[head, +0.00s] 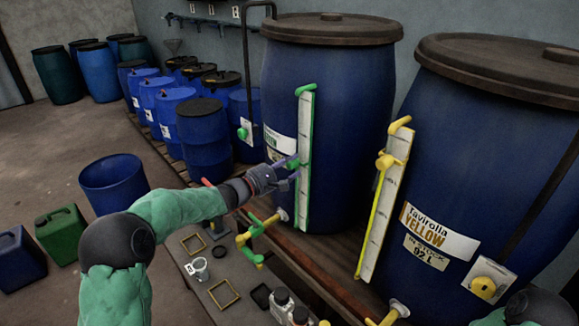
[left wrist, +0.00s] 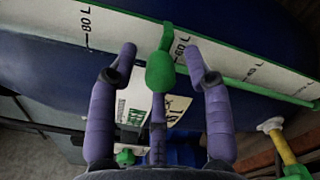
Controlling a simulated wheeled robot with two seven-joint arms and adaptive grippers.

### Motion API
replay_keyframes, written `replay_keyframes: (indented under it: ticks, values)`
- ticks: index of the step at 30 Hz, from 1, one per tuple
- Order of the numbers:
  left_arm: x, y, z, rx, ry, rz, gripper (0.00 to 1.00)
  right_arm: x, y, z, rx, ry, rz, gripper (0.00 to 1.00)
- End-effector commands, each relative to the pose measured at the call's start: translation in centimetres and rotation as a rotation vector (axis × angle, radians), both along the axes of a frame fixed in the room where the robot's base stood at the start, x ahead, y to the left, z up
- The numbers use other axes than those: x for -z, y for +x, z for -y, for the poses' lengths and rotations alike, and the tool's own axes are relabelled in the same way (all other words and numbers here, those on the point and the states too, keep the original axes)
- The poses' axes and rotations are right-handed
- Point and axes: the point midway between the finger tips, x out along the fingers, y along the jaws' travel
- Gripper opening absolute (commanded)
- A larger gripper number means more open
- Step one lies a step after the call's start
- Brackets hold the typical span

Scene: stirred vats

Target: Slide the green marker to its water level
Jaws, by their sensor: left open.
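The green marker (left wrist: 160,70) is a rounded green knob with a stem across the scale. In the left wrist view it sits beside the 60 L label on the white gauge strip (left wrist: 110,30). My left gripper (left wrist: 162,54) is open, with purple fingers on either side of the knob and a third finger below it. I cannot tell whether they touch it. In the head view my left gripper (head: 292,169) is at the green-edged gauge strip (head: 304,125) on the middle blue vat (head: 345,90) and largely hides the marker. The water level cannot be made out.
The yellow vat (head: 490,140) stands at right, with its yellow marker (head: 384,161) on its own gauge. A green-handled tap (head: 250,228) is below my left gripper. A bench with a cup (head: 200,268) is in front. Blue drums (head: 205,140) stand behind left.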

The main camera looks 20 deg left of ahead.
Motion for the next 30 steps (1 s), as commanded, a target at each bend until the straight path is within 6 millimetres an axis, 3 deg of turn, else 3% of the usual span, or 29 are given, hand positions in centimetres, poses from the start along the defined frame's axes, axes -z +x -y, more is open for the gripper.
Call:
replay_keyframes:
  ticks: [18,30]
  values:
    - [0.0,-8.8,-5.3,-0.004,0.000,-0.001,0.50,0.0,0.0,0.0,0.000,0.000,0.000,0.50]
    - [0.0,-10.1,-5.9,-0.001,-0.001,-0.001,0.50,0.0,0.0,0.0,0.000,0.000,0.000,0.50]
